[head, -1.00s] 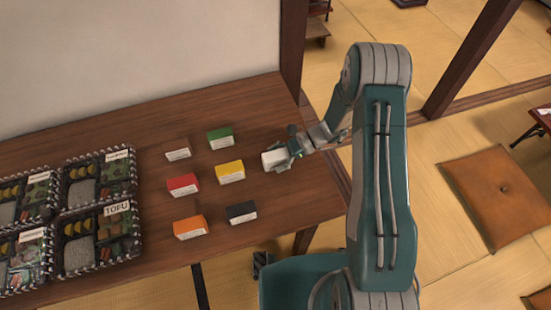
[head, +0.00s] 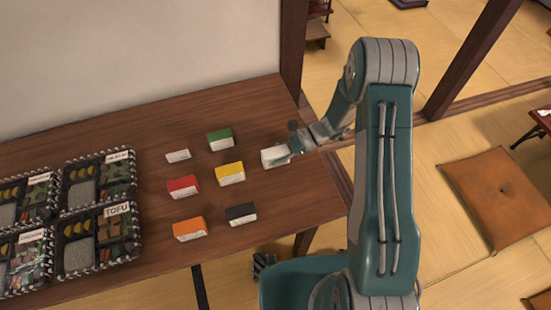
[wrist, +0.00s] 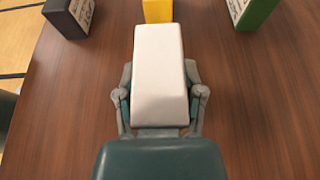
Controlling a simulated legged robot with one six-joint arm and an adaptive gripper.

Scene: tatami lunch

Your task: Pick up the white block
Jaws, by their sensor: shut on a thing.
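The white block (head: 271,157) is at the right end of the row of blocks on the wooden table in the head view. In the wrist view the white block (wrist: 159,75) fills the middle, between the two fingers. My gripper (head: 287,152) reaches it from the right and is shut on it. In the wrist view my gripper (wrist: 160,100) has one finger against each side of the block. The block is at or very near the table top; I cannot tell whether it is lifted. Its underside is hidden.
Near it on the table stand a yellow block (head: 230,174), a green block (head: 220,139), a black block (head: 241,214), a red block (head: 183,187), an orange block (head: 190,229) and a small whitish block (head: 177,155). Lunch trays (head: 99,262) fill the left. Bare table lies around the white block.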

